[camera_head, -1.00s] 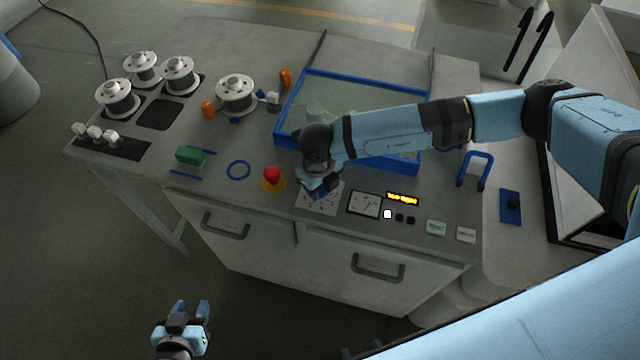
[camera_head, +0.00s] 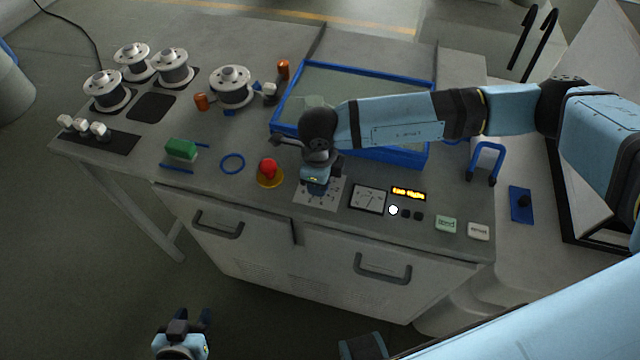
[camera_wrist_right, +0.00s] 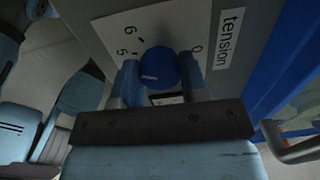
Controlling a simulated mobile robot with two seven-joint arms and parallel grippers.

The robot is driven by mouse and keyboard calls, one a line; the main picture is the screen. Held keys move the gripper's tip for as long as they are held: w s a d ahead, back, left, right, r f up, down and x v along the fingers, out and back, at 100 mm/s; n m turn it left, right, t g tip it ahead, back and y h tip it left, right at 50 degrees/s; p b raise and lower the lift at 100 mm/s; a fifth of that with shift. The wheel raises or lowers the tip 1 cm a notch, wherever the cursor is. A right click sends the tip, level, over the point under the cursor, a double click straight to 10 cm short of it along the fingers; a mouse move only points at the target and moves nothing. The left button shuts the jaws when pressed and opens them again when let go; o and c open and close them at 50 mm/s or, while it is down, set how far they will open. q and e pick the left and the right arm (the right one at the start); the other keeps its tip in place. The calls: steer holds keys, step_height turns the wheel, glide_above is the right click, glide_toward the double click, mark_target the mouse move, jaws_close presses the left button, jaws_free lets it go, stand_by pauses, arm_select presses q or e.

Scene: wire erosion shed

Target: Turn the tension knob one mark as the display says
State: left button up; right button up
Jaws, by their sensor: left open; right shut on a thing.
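The tension knob is a blue round knob (camera_wrist_right: 160,66) in the right wrist view, on a white dial plate marked "tension", with 0, 5 and 6 visible. My right gripper (camera_wrist_right: 160,80) is shut on it, one finger on each side. In the head view this gripper (camera_head: 316,183) covers the knob and part of the dial plate (camera_head: 329,199). The display (camera_head: 408,193) shows small yellow lettering too blurred to read surely. My left gripper (camera_head: 192,318) is open and empty, low in front of the bench.
A needle gauge (camera_head: 367,199) and a lit white lamp (camera_head: 393,210) sit right of the dial. A red emergency button (camera_head: 268,168) stands close on its left. A blue-framed tank (camera_head: 428,160) lies behind. Wire spools (camera_head: 232,85) stand at the back left.

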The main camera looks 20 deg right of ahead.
arm_select(q)
steer(key=shift+a+f+b, duration=0.15)
steer(key=shift+f+b, duration=0.45)
steer(key=shift+f, duration=0.45)
arm_select(e)
steer(key=shift+n, duration=0.8)
arm_select(q)
steer(key=shift+r, duration=0.1)
arm_select(e)
steer(key=o, duration=0.9)
steer(key=shift+r, duration=0.1)
arm_select(q)
steer(key=shift+f+b, duration=0.85)
steer(key=shift+f, duration=0.1)
arm_select(e)
step_height(320, 180, up, 14)
steer(key=shift+s+a+f, duration=0.1)
steer(key=shift+s+f, duration=0.05)
arm_select(q)
steer(key=shift+r, duration=0.1)
